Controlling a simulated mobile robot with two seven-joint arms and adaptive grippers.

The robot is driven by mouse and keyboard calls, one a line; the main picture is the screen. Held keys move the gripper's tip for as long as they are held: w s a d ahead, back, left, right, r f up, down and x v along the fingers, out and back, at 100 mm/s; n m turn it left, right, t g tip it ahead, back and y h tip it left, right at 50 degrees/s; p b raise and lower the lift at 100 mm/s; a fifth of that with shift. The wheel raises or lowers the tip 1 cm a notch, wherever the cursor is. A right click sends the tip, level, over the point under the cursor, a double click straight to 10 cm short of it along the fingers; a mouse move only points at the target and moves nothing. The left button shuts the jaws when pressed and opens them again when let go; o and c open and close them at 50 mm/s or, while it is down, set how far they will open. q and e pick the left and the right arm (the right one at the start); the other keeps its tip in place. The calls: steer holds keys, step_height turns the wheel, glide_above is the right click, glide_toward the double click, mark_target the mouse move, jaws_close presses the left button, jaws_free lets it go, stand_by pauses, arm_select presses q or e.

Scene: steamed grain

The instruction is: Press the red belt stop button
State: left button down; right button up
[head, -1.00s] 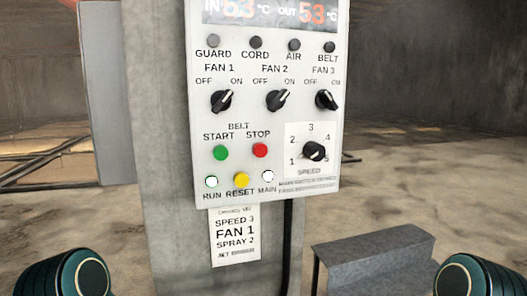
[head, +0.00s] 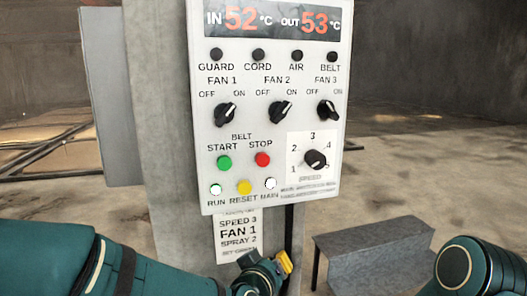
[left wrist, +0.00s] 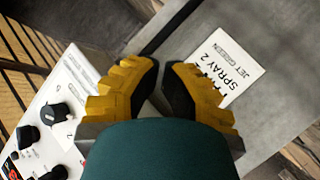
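The red belt stop button (head: 262,159) is on the white control panel (head: 206,130), under the word STOP. The green start button (head: 224,162) is to its left. My left gripper (head: 280,264) is below the panel's lower edge, in front of the post, apart from the red button. In the left wrist view its two yellow fingers (left wrist: 161,82) stand a little apart with nothing between them. The panel's knobs show at the left there, but the red button is not visible. My right arm enters at the lower right of the head view; its gripper is out of view.
A yellow reset button (head: 244,187) and white run (head: 216,189) and main (head: 271,184) lights or buttons sit just under the red one. A speed knob (head: 315,159) is to its right. A paper label (head: 237,228) hangs below. A grey step (head: 372,250) stands at right.

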mark_target(262, 160)
arm_select(q)
steer(key=s+d+r+n+t+p, duration=0.1)
steer(key=s+r+t, duration=0.1)
steer(key=r, duration=0.9)
steer(key=s+d+r+n+t+h+p, duration=0.1)
steer(key=s+r+t, duration=0.1)
steer(key=r, duration=0.9)
steer(key=shift+s+d, duration=0.2)
steer(key=shift+s, duration=0.5)
arm_select(e)
step_height(262, 160, up, 3)
steer(key=shift+f, duration=0.2)
arm_select(q)
steer(key=shift+w, duration=0.15)
steer(key=shift+w+a+b, duration=0.4)
steer(key=shift+w+a, duration=0.05)
steer(key=shift+w, duration=0.9)
steer(key=shift+w+a+b, duration=0.4)
steer(key=shift+w+a, duration=0.1)
steer(key=shift+w, duration=0.85)
steer(key=shift+w+a+b, duration=0.4)
steer(key=shift+w+a, duration=0.05)
steer(key=shift+w, duration=0.9)
arm_select(e)
steer(key=shift+s+f, duration=0.2)
steer(key=shift+f, duration=0.4)
steer(key=shift+s+f, duration=0.15)
steer(key=shift+f, duration=0.45)
